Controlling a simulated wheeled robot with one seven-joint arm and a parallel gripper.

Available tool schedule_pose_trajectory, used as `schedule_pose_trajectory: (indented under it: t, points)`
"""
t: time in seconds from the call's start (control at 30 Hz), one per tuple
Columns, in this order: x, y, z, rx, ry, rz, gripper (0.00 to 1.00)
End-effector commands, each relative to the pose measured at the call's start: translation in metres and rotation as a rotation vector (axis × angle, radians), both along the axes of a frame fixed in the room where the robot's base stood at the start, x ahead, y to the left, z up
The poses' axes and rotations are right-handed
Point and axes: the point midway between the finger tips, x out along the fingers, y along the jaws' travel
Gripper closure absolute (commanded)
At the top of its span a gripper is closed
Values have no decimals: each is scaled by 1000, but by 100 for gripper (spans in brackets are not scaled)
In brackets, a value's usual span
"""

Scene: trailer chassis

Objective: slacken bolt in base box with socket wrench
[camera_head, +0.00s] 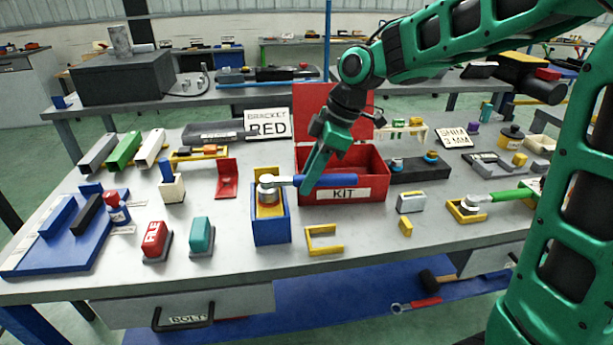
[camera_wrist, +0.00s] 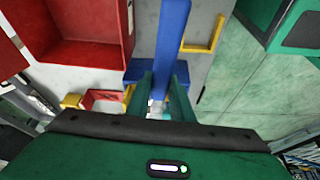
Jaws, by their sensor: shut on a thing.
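The blue base box (camera_head: 270,227) stands near the front middle of the table, with a yellow part inside. The socket wrench has a grey metal head and a blue handle (camera_head: 337,181). Its head (camera_head: 268,181) sits over the top of the box, and its handle points right, across the front of the red kit box. The bolt is hidden under the head. My gripper (camera_head: 308,184) is shut on the handle between head and free end. In the wrist view the handle (camera_wrist: 172,35) runs upward from between my fingers (camera_wrist: 161,95).
The open red kit box (camera_head: 370,194) stands close behind the handle. A yellow bracket (camera_head: 324,250) lies front right of the base box. Red (camera_head: 155,240) and teal (camera_head: 201,235) blocks stand to its left. A green-handled wrench (camera_head: 497,196) lies farther right.

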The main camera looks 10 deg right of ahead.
Motion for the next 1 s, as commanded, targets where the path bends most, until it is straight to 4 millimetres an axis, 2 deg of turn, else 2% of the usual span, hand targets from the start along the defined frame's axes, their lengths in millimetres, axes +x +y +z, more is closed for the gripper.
schedule_pose_trajectory:
  t: [0.9,0.93,1.0]
  points:
    - [0,0,-6,1,-2,1,100]
    - [0,0,-6,1,-2,1,82]
    - [0,0,-6,1,-2,1,99]
